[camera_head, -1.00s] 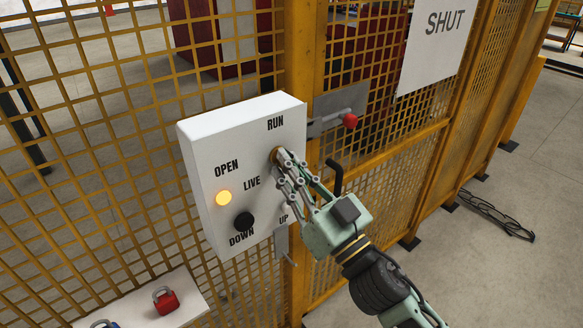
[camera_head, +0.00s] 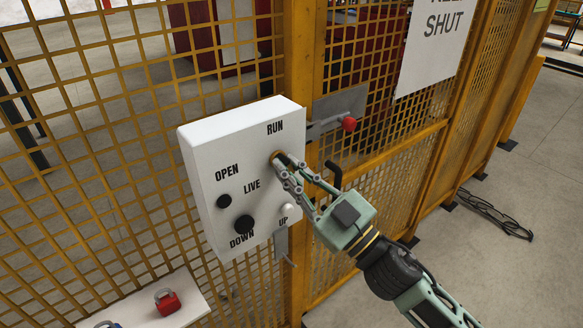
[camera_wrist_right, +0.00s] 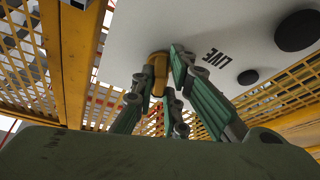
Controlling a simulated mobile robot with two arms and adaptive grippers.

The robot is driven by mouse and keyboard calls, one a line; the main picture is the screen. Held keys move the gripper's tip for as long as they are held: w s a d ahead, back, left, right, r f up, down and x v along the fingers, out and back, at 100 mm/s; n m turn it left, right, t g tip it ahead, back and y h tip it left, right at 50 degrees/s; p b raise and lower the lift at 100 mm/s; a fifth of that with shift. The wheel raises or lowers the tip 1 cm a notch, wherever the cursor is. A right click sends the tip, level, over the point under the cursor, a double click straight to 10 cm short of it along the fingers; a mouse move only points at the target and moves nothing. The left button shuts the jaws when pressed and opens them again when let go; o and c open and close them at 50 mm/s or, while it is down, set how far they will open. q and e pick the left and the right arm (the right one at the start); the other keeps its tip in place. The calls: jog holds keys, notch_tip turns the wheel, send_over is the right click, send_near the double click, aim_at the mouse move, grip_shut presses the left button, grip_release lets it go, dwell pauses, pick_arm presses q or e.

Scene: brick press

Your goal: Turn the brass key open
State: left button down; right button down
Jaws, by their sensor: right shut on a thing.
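The brass key (camera_head: 277,155) sits in the face of the white control box (camera_head: 208,175), between the RUN and OPEN labels. My right gripper (camera_head: 283,165) is shut on the key, and its fingers hide most of it. In the right wrist view the fingers close around the brass-coloured key (camera_wrist_right: 158,70) against the white box face. The round lamp (camera_head: 223,201) under OPEN is dark. My left gripper is not in view.
The box also has a black knob (camera_head: 244,224) above DOWN and a pale button (camera_head: 287,209) by UP. A red-knobbed latch (camera_head: 349,124) is to the right, on the yellow mesh fence. A red padlock (camera_head: 167,302) lies on a white shelf (camera_head: 190,290) below.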

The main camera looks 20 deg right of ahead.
jog(key=n, duration=0.1)
jog(key=n+g+y+p, duration=0.1)
jog(key=n, duration=0.1)
jog(key=n+p, duration=0.1)
jog(key=n, duration=0.1)
jog(key=shift+d+r+g, duration=0.15)
jog(key=shift+r+g, duration=0.1)
jog(key=shift+g, duration=0.15)
jog(key=shift+w+d+r+n+g+p, duration=0.1)
jog(key=shift+n+g+p, duration=0.6)
jog(key=shift+n+p, duration=0.9)
jog(key=shift+s+a+n+g+p, duration=0.1)
jog(key=shift+n+g+p, duration=0.85)
jog(key=shift+n, duration=1.1)
jog(key=shift+w+d+r+n+g+p, duration=0.1)
jog(key=shift+n+g+p, duration=0.35)
jog(key=shift+n+p, duration=1.25)
jog(key=shift+f, duration=0.1)
jog(key=c, duration=1.8)
grip_release()
jog(key=shift+o, duration=0.2)
